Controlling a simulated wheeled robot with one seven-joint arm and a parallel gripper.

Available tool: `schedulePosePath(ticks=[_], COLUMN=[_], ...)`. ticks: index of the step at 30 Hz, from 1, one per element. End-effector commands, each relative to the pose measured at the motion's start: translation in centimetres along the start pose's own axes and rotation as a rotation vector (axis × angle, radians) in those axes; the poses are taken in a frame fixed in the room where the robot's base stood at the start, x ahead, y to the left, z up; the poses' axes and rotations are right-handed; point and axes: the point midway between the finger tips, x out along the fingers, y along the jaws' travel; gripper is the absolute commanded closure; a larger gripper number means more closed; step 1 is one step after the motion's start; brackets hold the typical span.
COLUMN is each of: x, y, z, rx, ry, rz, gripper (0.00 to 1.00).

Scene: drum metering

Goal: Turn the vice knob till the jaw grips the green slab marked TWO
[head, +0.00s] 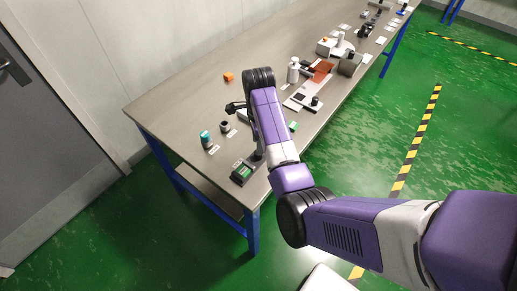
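A dark block-like fixture (240,174) with a green top face stands at the near left corner of the bench; it may be the vice, with a dark upright knob-like part (257,156) behind it. A small green piece (293,126) lies on the bench just right of my forearm. No marking TWO is readable on either green surface. My gripper (234,107) appears as a small dark shape left of my wrist, above the bench and apart from the fixture. Its fingers are too small to judge.
The long bench (185,105) runs to the back right. A teal-topped cylinder (206,140) and dark cup (225,127) stand at the left. An orange cube (228,77) lies farther back. White bottles (293,72) and an orange tray (322,71) stand beyond my arm. The back left is clear.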

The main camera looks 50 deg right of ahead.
Motion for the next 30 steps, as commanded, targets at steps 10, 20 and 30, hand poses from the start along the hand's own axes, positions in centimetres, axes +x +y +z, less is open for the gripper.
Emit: schedulePosePath(ticks=[10,20,30], x=[-2.9,-2.8,-2.8], y=[0.0,0.0,-0.8], z=[0.0,0.0,0.0], rx=[-0.001,-0.001,-0.064], ry=[0.001,0.001,0.002], rz=[0.0,0.0,-0.031], gripper=[0.63,0.63,0.63])
